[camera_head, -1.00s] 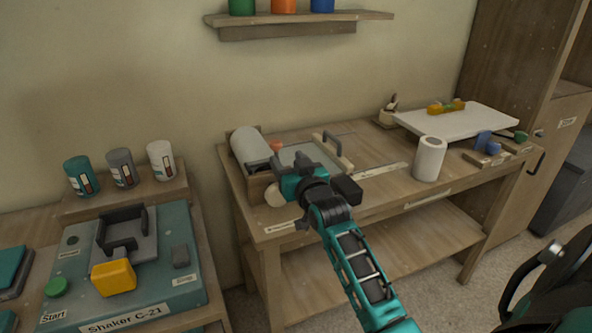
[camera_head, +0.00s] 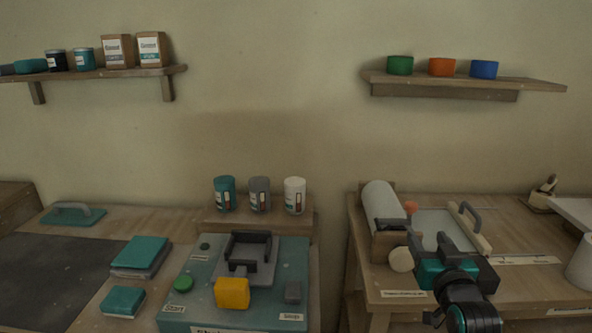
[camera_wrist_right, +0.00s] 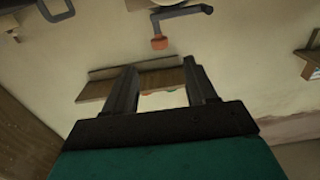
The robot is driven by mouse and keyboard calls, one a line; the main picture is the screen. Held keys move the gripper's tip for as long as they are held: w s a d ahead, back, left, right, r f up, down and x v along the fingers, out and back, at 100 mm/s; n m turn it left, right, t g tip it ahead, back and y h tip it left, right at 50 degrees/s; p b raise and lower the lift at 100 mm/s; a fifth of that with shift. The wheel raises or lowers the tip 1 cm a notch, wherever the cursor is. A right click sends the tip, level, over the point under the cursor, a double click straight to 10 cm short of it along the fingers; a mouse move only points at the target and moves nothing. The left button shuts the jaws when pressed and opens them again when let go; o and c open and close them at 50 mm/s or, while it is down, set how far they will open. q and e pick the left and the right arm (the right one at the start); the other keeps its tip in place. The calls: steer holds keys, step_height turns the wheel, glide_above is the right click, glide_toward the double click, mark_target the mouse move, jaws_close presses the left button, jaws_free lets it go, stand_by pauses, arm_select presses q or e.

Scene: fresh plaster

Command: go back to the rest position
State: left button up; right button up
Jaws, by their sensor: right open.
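My right gripper (camera_head: 444,262) is in the lower right of the head view, in front of the roller and tray at the left end of the right-hand bench. Its arm comes up from the bottom edge. In the right wrist view its two dark fingers (camera_wrist_right: 163,82) stand apart with nothing between them, so it is open and empty. Beyond the fingers that view shows the wall and a wooden shelf (camera_wrist_right: 98,90). My left gripper is not in view.
Wall shelves (camera_head: 470,84) hang above.

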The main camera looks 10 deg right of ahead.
steer(key=s+a+f+n+g+y, duration=0.2)
steer(key=s+a+f+g+y, duration=0.1)
steer(key=s+a+f, duration=0.6)
steer(key=s+a+f+n+g+y, duration=0.3)
steer(key=s+a+f, duration=0.6)
steer(key=s+f, duration=0.3)
step_height(320, 180, down, 2)
steer(key=shift+s+a+f+g, duration=0.2)
steer(key=shift+s+a+g, duration=0.1)
steer(key=shift+g, duration=0.1)
steer(key=shift+d, duration=0.1)
